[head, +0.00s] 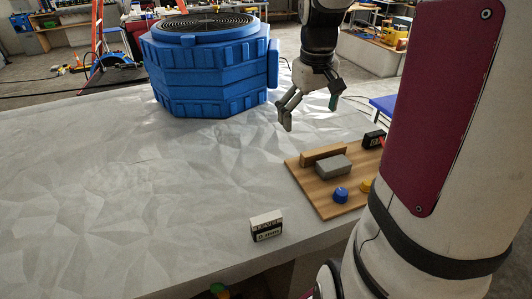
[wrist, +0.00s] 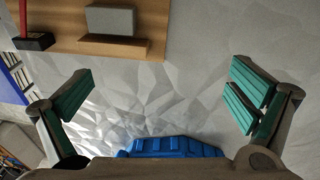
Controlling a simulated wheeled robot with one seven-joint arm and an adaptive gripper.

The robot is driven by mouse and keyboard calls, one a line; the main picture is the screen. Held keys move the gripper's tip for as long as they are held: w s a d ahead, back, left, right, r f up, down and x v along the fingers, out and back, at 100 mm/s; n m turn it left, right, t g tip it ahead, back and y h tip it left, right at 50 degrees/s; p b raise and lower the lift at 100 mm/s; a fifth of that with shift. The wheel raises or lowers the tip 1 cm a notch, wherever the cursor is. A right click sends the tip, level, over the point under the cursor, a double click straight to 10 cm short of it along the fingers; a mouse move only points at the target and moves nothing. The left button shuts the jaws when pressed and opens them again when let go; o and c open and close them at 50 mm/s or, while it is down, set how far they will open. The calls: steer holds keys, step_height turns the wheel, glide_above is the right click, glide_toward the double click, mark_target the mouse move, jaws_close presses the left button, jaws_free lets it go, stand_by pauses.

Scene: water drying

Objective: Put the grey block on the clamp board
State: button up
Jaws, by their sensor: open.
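The grey block (head: 320,167) lies on the wooden clamp board (head: 320,205), beside an upright wooden strip (head: 323,154). In the wrist view the grey block (wrist: 109,21) shows near the top edge, on the board (wrist: 160,35) and next to the strip (wrist: 113,46). My gripper (head: 309,117) is open and empty, above the table behind the board. Its two green-padded fingers (wrist: 160,100) stand wide apart in the wrist view with only bare table between them. The right part of the board is hidden by my arm in the head view.
A blue knob (head: 340,195) and a yellow piece (head: 366,184) are on the board, with a black clamp part (head: 373,139) at its far right. A black-and-white labelled box (head: 266,227) stands at the table's front. A large blue fan unit (head: 205,70) stands behind. The table's left is clear.

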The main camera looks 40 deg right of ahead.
steer(key=s+a+r+t, duration=0.1)
steer(key=s+a+r, duration=0.1)
steer(key=s+a, duration=0.2)
steer(key=s+a+r+n+t, duration=0.1)
steer(key=s+a, duration=0.3)
steer(key=a, duration=0.6)
steer(key=s+a+r+t+y, duration=0.1)
steer(key=s+a+r+t, duration=0.1)
steer(key=a, duration=0.6)
steer(key=s+r, duration=0.1)
steer(key=s, duration=0.1)
steer(key=shift+s+r+n, duration=0.3)
steer(key=shift+s+n, duration=0.1)
steer(key=shift+c, duration=0.6)
